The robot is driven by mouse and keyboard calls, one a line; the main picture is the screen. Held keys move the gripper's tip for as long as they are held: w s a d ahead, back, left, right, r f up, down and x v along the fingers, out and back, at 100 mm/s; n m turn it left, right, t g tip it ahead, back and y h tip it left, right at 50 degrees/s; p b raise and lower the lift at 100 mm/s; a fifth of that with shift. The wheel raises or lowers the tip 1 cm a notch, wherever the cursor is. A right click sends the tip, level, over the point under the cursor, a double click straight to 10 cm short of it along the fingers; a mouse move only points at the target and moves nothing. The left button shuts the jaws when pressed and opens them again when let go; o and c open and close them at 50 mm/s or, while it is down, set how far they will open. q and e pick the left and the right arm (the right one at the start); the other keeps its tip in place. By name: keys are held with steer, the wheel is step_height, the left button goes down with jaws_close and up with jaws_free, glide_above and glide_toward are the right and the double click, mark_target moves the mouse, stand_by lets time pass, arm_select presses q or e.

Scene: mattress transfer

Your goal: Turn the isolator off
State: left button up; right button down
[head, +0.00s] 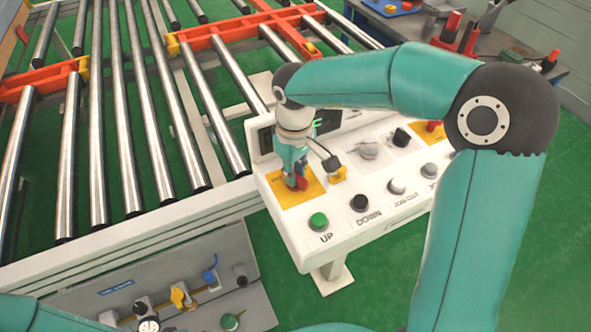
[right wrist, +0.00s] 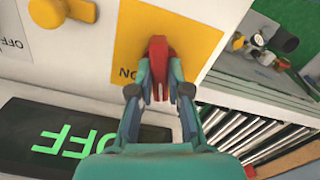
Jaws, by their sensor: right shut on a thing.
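The isolator is a red handle (head: 301,184) on a yellow plate (head: 284,198) at the left of the white control panel. My right gripper (head: 296,178) comes down onto it from above. In the right wrist view the fingers (right wrist: 160,92) are shut on the red handle (right wrist: 158,56), one on each side. The handle lies roughly along the gripper's axis, its near end beside the letters ON on the yellow plate (right wrist: 205,22). A dark display (right wrist: 35,125) next to the plate shows green letters that look like OFF. My left gripper is not visible.
The white panel (head: 330,222) also has a green UP button (head: 318,222), a black DOWN button (head: 360,203) and several other knobs. A roller conveyor (head: 125,110) fills the left. A grey panel with valves (head: 180,296) is below. A cluttered bench (head: 440,30) stands behind.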

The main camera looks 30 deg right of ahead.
steer(key=n, duration=0.4)
steer(key=shift+n+p, duration=0.3)
steer(key=shift+n, duration=0.1)
stand_by(0.4)
steer(key=c, duration=1.1)
jaws_free()
step_height(320, 180, up, 12)
steer(key=shift+d+f, duration=0.1)
